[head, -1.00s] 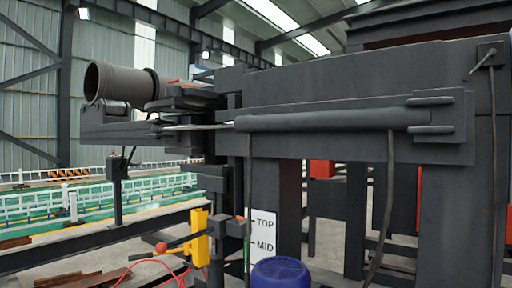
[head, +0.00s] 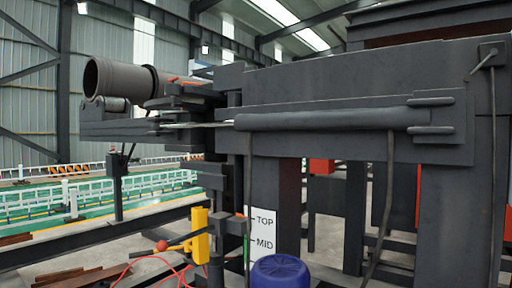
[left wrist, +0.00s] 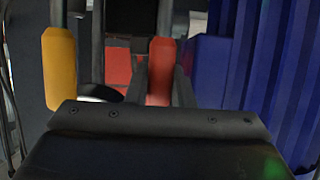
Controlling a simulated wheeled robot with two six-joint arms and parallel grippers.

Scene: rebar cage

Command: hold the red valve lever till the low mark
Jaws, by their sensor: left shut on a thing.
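In the left wrist view my left gripper (left wrist: 160,74) is shut on an upright red lever (left wrist: 160,88), with dark fingers on both sides of it. Neither gripper can be made out in the head view. There, a red ball knob (head: 161,246) sits on a dark rod beside a yellow upright body (head: 199,236). To its right, a white gauge board (head: 264,228) carries the marks TOP and MID, with a thin green strip (head: 247,246) along its left edge. The low mark does not show; the blue drum (head: 281,272) stands in front below MID.
A large dark steel frame (head: 340,80) fills the middle and right. A dark pipe (head: 118,80) lies at upper left. Red hose (head: 180,272) lies on the floor by the yellow body. In the wrist view a yellow piece (left wrist: 59,68) is left and ribbed blue (left wrist: 270,70) right.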

